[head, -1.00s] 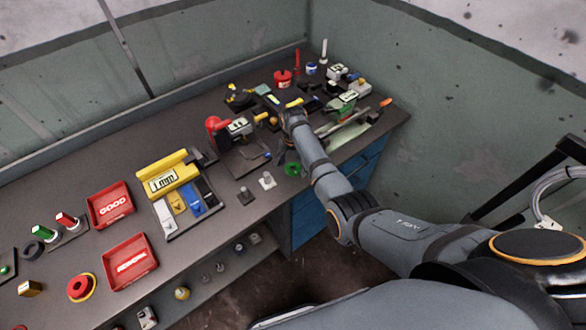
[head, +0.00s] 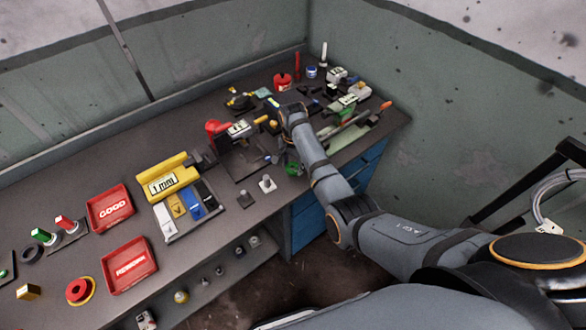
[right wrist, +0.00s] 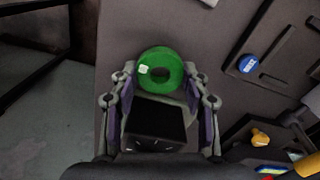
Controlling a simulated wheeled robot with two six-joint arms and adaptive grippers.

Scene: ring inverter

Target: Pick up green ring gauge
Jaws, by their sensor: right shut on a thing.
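The green ring gauge (right wrist: 161,88) is between the fingertips of my right gripper (right wrist: 158,76) in the right wrist view. The gripper is shut on it, with a finger on each side, and a small white label shows on the ring's face. In the head view the green ring gauge (head: 295,169) is at the front edge of the bench, partly covered by my right gripper (head: 288,162). I cannot tell whether the ring still touches the bench top. My left gripper is not in view.
A yellow 1 mm block (head: 172,178) and red GOOD (head: 110,207) and REWORK (head: 130,264) trays lie further left. Crowded tools fill the bench behind; the blue drawers (head: 307,222) are below.

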